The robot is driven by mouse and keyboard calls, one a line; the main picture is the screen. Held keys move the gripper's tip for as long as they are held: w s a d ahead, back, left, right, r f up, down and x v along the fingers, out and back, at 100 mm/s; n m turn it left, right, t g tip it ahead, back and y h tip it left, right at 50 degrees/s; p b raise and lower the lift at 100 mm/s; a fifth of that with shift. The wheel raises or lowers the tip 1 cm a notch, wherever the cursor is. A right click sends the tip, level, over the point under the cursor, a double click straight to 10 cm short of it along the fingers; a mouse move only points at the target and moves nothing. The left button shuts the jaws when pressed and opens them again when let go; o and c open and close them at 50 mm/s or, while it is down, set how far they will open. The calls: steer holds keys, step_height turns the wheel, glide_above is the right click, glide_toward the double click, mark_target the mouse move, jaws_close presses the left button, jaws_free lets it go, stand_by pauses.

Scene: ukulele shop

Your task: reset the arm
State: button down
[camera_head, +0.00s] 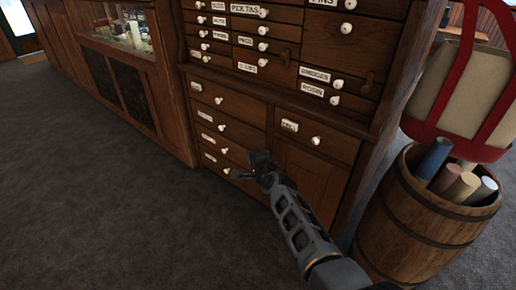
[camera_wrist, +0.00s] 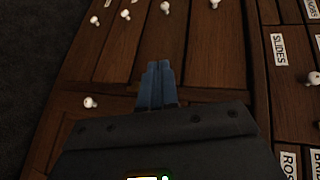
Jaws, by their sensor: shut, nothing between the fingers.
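My gripper (camera_head: 252,168) is at the end of my dark grey arm, in front of the lower drawers of a wooden cabinet (camera_head: 237,79). In the wrist view, the two bluish fingers of my gripper (camera_wrist: 159,72) are together, with nothing between them. The fingertips point at the cabinet's wooden drawer fronts. A white knob (camera_wrist: 90,102) lies to the left of the fingers in that view. I cannot tell whether the fingertips touch the wood.
A wooden barrel (camera_head: 408,242) with rolled tubes (camera_head: 434,158) stands right of my arm. Above it is a beige and red container (camera_head: 470,95). A display case (camera_head: 125,28) adjoins the cabinet at left. Grey carpet (camera_head: 90,200) is clear at left.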

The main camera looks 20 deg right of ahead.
steer(key=shift+s+a+r+p, duration=0.25)
steer(key=shift+s+a+p, duration=0.3)
steer(key=shift+a, duration=0.15)
steer(key=shift+s+a+r+p, duration=0.3)
steer(key=shift+s+a+p, duration=0.15)
steer(key=shift+a+p, duration=0.2)
steer(key=shift+s+a+r+p, duration=0.25)
steer(key=shift+s+a+p, duration=0.25)
steer(key=shift+a, duration=0.2)
steer(key=s+d+f+n+h, duration=0.1)
steer(key=s+d+f+n, duration=0.2)
steer(key=s+d, duration=0.5)
steer(key=s+d+f+n+h, duration=0.1)
steer(key=s+d+f+n, duration=0.25)
steer(key=s, duration=0.95)
steer(key=s+d+r+n, duration=0.1)
steer(key=s+r+n, duration=0.2)
steer(key=s, duration=0.9)
steer(key=s+d+r+n, duration=0.2)
steer(key=s+r+n, duration=0.1)
steer(key=s, duration=0.9)
steer(key=s+a+r+n, duration=0.2)
steer(key=s+r, duration=0.6)
steer(key=r, duration=0.2)
steer(key=s+a+r+n, duration=0.2)
steer(key=s+a+r, duration=0.1)
steer(key=s+r, duration=0.55)
step_height(320, 180, up, 20)
steer(key=p, duration=1.9)
steer(key=shift+w+d, duration=0.2)
